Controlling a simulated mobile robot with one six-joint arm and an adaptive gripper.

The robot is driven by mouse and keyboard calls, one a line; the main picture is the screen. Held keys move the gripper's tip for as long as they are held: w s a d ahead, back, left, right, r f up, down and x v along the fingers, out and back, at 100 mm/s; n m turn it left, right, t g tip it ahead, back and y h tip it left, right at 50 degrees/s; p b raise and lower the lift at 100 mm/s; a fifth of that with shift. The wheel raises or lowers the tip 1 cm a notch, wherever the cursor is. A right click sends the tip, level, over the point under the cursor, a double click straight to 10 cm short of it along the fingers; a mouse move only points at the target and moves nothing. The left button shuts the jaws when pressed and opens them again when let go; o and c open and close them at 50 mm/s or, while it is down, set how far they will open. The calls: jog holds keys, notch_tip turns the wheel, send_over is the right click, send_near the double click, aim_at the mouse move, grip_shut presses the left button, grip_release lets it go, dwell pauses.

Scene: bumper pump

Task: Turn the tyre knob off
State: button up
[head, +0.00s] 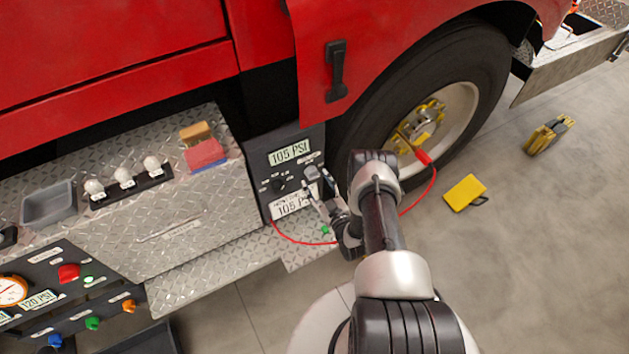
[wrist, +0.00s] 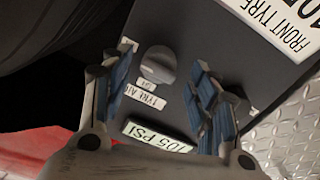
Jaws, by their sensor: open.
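The tyre knob (wrist: 158,65) is a round grey knob with a raised grip bar on a dark panel, beside small white labels, one reading "TYRE AIR". In the head view the grey knob (head: 312,172) is on the right part of the panel, partly hidden by my gripper (head: 318,188). In the wrist view my gripper (wrist: 163,58) is open, with one finger on each side of the knob. Contact between fingers and knob cannot be told. The knob's bar points roughly across the picture.
The panel has a "105 PSI" display (head: 290,152) and a front tyre display (head: 293,203). A red hose (head: 300,242) runs from below the panel to the wheel (head: 455,120). A yellow block (head: 465,192) lies on the floor. Diamond-plate metal (head: 185,235) stands left of the panel.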

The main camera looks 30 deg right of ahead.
aim_at(312, 174)
jog(key=shift+w, duration=1.35)
jog(key=shift+c, duration=0.2)
jog(key=c, duration=1)
